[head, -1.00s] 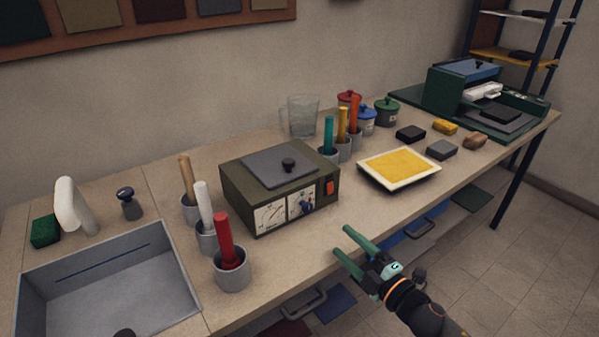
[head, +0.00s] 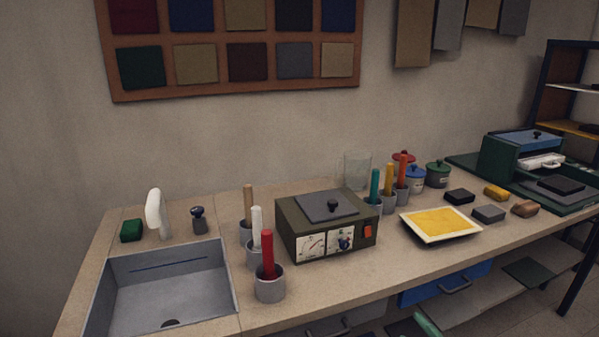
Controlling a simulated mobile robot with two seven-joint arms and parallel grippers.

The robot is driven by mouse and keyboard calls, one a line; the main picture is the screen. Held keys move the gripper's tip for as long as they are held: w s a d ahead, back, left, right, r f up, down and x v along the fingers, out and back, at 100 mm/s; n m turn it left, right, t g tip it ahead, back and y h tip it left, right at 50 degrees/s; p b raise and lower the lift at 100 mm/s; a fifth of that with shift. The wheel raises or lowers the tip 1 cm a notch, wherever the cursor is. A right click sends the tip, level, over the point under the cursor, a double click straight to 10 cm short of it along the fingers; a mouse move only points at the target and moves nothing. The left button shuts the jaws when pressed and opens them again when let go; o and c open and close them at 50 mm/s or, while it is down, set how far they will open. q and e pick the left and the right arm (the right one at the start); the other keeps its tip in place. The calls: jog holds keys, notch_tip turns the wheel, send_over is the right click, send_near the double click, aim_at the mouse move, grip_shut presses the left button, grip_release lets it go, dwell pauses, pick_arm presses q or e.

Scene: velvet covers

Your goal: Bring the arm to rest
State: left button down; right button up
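I see nothing held in the part that shows. My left gripper and arm are not in view.
The worktop holds a sink (head: 170,290), an olive box with a dial (head: 328,225), several cups with coloured handles, a yellow-filled tray (head: 440,224) and a green press (head: 545,170). A blue drawer (head: 445,284) sits below the front edge.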

jog(key=s+a+f+m+g+h+p, duration=0.1)
jog(key=s+a+f+m+g, duration=0.2)
jog(key=s+f+m, duration=0.4)
jog(key=s+a+f+m+g+h+p, duration=0.2)
jog(key=s+f+m, duration=0.6)
jog(key=s, duration=0.6)
jog(key=shift+a+f+g+p, duration=0.3)
jog(key=shift+a+f+g, duration=0.5)
jog(key=shift+g, duration=0.4)
jog(key=shift+s+d, duration=0.1)
